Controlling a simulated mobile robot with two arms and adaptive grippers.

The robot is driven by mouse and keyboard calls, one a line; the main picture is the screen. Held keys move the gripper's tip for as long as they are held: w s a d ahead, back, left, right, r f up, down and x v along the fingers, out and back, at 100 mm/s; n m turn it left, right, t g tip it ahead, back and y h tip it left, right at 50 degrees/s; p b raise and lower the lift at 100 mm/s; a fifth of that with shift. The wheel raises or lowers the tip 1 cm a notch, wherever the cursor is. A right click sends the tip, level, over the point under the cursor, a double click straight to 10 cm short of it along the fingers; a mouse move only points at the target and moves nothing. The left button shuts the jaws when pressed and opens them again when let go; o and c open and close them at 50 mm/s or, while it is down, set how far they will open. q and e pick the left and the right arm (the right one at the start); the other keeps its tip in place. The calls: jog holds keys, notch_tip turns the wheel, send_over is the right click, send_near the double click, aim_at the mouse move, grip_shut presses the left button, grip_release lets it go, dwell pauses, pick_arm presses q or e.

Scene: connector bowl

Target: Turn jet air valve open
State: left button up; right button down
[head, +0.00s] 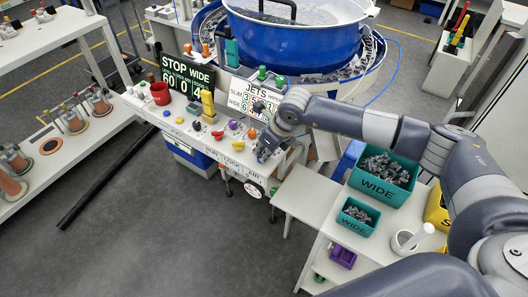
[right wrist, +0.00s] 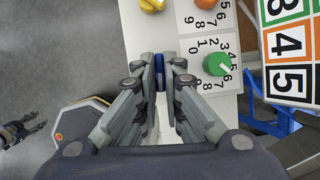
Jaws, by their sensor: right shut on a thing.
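My right gripper (head: 265,153) is at the front right corner of the white bench, above the panel label that reads AIR. In the right wrist view its fingers (right wrist: 159,75) are closed on a narrow blue handle (right wrist: 158,63), which seems to be the jet air valve. The handle shows only as a thin blue strip between the fingertips, and the rest is hidden. In the head view my gripper covers it. A dark gripper, apparently my left (right wrist: 22,131), shows small at the left edge of the right wrist view, away from the bench; its opening is unclear.
A green knob (right wrist: 217,64) on a numbered dial, an orange knob (right wrist: 205,3) and a yellow knob (right wrist: 151,4) are close by. The JETS board (head: 255,98) stands behind. A blue bowl (head: 295,40) is at the back. Teal WIDE bins (head: 374,190) stand right.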

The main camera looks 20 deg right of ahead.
jog(key=m+b, duration=0.1)
jog(key=m+h+b, duration=0.1)
jog(key=m+b, duration=0.1)
jog(key=shift+a+f+m+t, duration=0.2)
jog(key=shift+m+t, duration=0.1)
jog(key=m+h+b, duration=0.1)
jog(key=m+b, duration=0.2)
jog(key=shift+a+r+h, duration=0.1)
jog(key=shift+h, duration=0.3)
jog(key=shift+r+m+b, duration=0.1)
jog(key=shift+m+b, duration=0.2)
jog(key=shift+m, duration=0.4)
jog(key=c, duration=1.7)
grip_release()
jog(key=shift+s+r, duration=0.1)
jog(key=v, duration=1.1)
jog(key=shift+s+a+r, duration=0.2)
jog(key=shift+a+r, duration=0.05)
jog(key=shift+r, duration=0.1)
